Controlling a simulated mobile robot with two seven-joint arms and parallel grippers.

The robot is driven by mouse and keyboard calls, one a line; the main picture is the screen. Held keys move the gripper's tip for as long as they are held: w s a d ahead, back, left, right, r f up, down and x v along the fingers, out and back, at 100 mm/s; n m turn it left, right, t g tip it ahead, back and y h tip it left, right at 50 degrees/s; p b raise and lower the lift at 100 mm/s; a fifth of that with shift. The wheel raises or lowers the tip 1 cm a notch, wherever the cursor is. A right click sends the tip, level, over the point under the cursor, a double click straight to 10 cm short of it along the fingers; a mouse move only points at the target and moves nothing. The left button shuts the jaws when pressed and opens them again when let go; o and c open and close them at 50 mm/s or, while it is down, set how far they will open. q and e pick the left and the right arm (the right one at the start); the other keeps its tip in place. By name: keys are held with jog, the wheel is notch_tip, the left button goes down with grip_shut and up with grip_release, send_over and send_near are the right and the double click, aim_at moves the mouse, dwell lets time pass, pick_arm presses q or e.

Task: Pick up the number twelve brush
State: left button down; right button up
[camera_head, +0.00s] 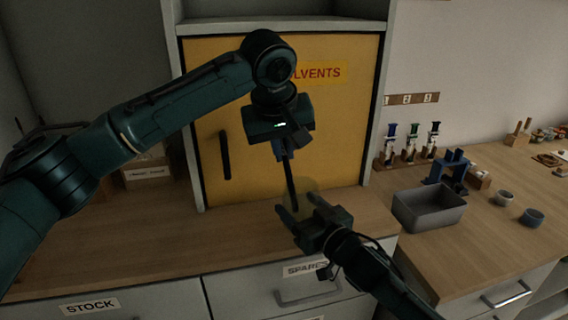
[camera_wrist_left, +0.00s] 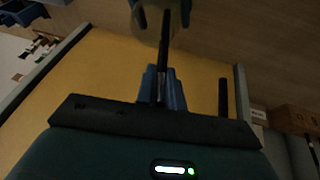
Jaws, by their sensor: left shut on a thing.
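A thin dark brush (camera_head: 291,186) hangs nearly upright from my left gripper (camera_head: 284,150), which is shut on its upper part. In the left wrist view the brush (camera_wrist_left: 165,60) runs away from the blue fingers (camera_wrist_left: 162,90). No number is readable on it. Its lower end overlaps a see-through yellowish jar (camera_head: 304,190) on the counter; I cannot tell if it is inside. My right gripper (camera_head: 298,208) is low at the jar, its fingers apart on either side; whether they press on it is unclear.
A yellow solvents cabinet (camera_head: 335,130) stands close behind. The counter left of the jar (camera_head: 150,235) is clear.

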pick_arm(q)
notch_tip(320, 180, up, 15)
dwell(0.3)
pick_arm(e)
jog(key=o, duration=1.2)
